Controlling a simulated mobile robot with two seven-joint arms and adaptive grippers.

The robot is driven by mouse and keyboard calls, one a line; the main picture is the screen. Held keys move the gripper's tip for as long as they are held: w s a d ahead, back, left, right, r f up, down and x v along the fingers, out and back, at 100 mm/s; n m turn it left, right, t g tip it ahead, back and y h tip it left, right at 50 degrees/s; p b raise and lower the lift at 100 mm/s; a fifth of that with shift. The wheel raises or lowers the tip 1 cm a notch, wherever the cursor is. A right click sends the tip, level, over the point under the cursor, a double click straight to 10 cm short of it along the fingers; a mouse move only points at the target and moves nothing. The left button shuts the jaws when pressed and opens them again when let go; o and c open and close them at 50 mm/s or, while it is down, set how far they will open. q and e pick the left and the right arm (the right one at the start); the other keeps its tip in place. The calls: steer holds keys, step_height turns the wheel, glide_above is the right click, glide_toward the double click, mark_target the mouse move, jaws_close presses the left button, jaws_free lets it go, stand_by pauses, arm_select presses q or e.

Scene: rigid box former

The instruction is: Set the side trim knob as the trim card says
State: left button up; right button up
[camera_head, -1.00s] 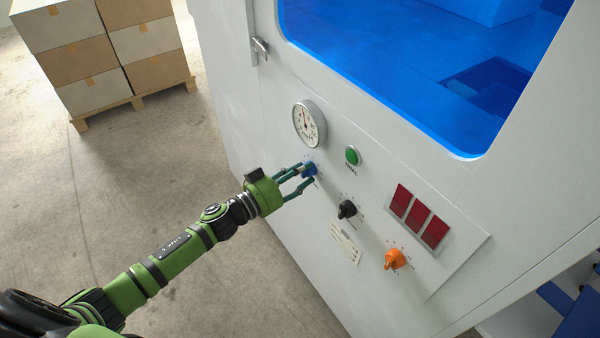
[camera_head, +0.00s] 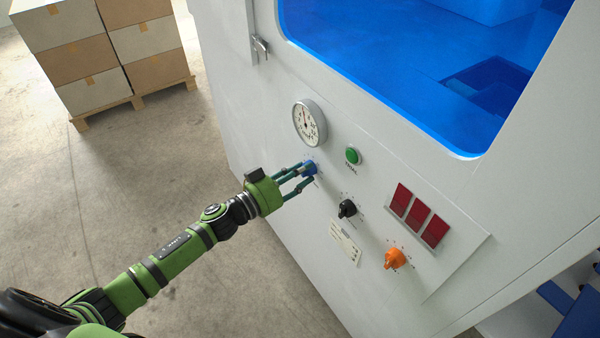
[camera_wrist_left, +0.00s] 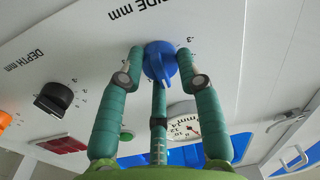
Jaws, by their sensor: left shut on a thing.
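The blue side trim knob (camera_head: 309,168) sits on the white machine panel below the dial gauge. My left gripper (camera_head: 306,173) is shut on it, with fingers on both sides. In the left wrist view the blue knob (camera_wrist_left: 159,60) shows between the green fingers, under lettering that reads "IDE mm", partly cut off. A scale with a "-3" mark lies beside it; the other marks are partly hidden. The small white trim card (camera_head: 345,242) is on the panel below the black knob; its print is too small to read. My right gripper is not in view.
The black depth knob (camera_head: 347,209), an orange knob (camera_head: 395,259), a green button (camera_head: 353,156) and red displays (camera_head: 419,217) are on the same panel. The dial gauge (camera_head: 309,124) is just above the gripper. Stacked boxes (camera_head: 100,50) stand on a pallet at back left. The floor between is clear.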

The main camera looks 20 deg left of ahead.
arm_select(q)
steer(key=shift+w+r, duration=0.1)
steer(key=shift+r, duration=0.15)
steer(key=m+h+b, duration=0.1)
steer(key=m+b, duration=0.1)
steer(key=m, duration=0.9)
steer(key=m+b, duration=0.3)
steer(key=m, duration=0.8)
steer(key=shift+f+h+b, duration=0.15)
steer(key=shift+h+b, duration=0.15)
steer(key=shift+h, duration=0.1)
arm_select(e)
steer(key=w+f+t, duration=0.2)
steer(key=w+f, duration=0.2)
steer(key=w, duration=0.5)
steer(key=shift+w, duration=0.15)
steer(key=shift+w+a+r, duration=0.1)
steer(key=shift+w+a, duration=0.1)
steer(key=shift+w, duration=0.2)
